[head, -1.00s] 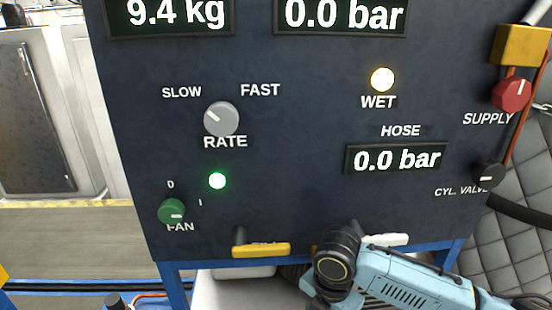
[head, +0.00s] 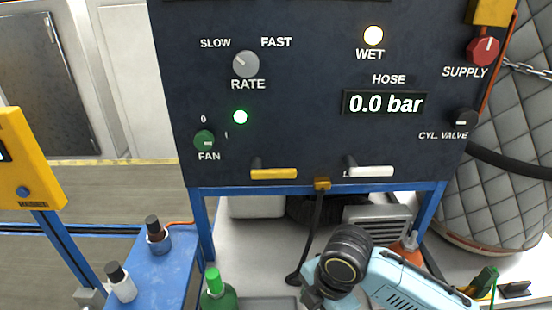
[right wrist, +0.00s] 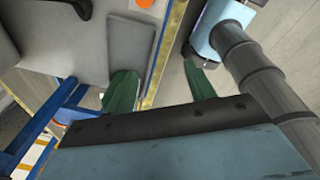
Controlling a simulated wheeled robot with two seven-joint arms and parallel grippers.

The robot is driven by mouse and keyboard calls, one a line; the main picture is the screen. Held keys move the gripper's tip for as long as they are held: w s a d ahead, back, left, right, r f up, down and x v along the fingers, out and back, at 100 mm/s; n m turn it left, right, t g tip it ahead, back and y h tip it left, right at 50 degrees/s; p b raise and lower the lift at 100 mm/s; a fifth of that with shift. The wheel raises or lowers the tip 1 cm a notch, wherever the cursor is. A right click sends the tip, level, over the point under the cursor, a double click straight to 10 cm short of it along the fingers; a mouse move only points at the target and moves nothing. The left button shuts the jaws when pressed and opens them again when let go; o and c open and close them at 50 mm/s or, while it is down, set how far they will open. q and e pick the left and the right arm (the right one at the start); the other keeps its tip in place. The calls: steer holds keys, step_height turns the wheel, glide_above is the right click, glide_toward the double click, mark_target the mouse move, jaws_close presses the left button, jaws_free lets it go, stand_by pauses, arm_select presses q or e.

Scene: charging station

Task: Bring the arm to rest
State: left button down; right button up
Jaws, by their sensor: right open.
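My right arm (head: 400,283), light blue with a dark round joint, comes in at the lower right of the head view, in front of the charging panel (head: 300,130) and below its lower edge. In the right wrist view my right gripper (right wrist: 158,68) shows two green fingers spread apart with nothing between them. Beneath them are a grey flat surface and the floor. My left gripper is in neither current view.
The panel carries a yellow handle (head: 273,174) and a white handle (head: 370,171). A green bottle (head: 217,292) and a blue bench (head: 165,270) with small bottles stand at lower left. A quilted grey cylinder cover (head: 500,170) stands at right.

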steer(key=s+f+m+t+y, duration=0.1)
steer(key=s+m+t+y, duration=0.1)
steer(key=s+m, duration=0.6)
steer(key=s+d+f+m+t+h, duration=0.1)
steer(key=s+d+m+h, duration=0.1)
steer(key=s+d+m, duration=0.4)
steer(key=s+d+f+m+h, duration=0.1)
steer(key=s+d+m+h, duration=0.15)
steer(key=d+m, duration=0.55)
step_height(320, 180, down, 30)
steer(key=s+g+b, duration=0.1)
steer(key=s+b, duration=0.1)
steer(key=b, duration=0.3)
arm_select(q)
step_height(320, 180, down, 9)
steer(key=s+b, duration=0.1)
steer(key=b, duration=0.3)
steer(key=shift+s, duration=0.35)
arm_select(e)
steer(key=s+d+f+g, duration=0.1)
steer(key=s+d+f, duration=0.2)
steer(key=s+f, duration=1.3)
step_height(320, 180, down, 3)
steer(key=shift+s+y, duration=0.15)
steer(key=shift+y, duration=0.2)
